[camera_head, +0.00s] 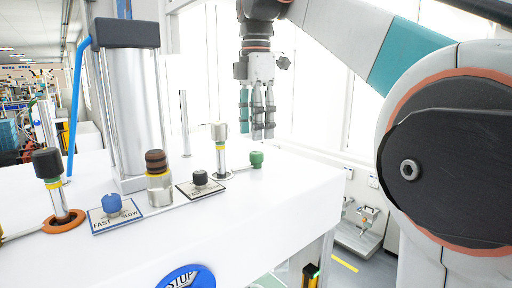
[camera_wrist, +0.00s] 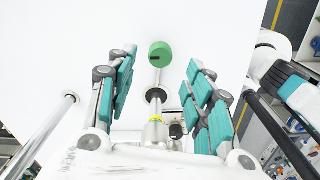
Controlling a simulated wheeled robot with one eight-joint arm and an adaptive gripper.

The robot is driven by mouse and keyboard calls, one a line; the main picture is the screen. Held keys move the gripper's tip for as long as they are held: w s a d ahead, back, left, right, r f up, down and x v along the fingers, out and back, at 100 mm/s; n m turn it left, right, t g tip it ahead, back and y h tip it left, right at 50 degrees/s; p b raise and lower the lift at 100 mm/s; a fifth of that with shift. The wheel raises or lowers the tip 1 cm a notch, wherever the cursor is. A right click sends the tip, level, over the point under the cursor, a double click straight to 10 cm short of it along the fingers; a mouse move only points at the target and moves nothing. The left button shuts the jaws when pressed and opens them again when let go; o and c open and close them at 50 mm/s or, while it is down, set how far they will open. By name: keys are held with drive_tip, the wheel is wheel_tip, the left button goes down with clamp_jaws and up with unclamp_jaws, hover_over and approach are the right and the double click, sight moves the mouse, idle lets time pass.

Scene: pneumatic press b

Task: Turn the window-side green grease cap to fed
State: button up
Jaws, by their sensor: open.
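A green grease cap (camera_head: 256,159) sits at the right end of the white press top, close to the window side. In the wrist view the green cap (camera_wrist: 161,50) is round with a dark mark on its lower left. A thin metal stem runs from it to a post. My gripper (camera_head: 263,134) hangs fingers-down above and slightly behind the cap in the head view, apart from it. In the wrist view my open gripper (camera_wrist: 162,64) has its teal-padded fingers on either side of the cap, with nothing between them touching it.
A metal post with a yellow band (camera_head: 220,150) stands just left of the cap. A black knob (camera_head: 200,178), a brown-topped fitting (camera_head: 157,176) and a blue FAST/SLOW knob (camera_head: 112,204) stand further left. A large cylinder (camera_head: 130,110) rises at the back left.

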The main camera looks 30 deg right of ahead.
sight(256, 152)
drive_tip(key=shift+f+p, duration=0.45)
drive_tip(key=shift+f, duration=2.4)
drive_tip(key=shift+c, duration=0.2)
drive_tip(key=c, duration=1)
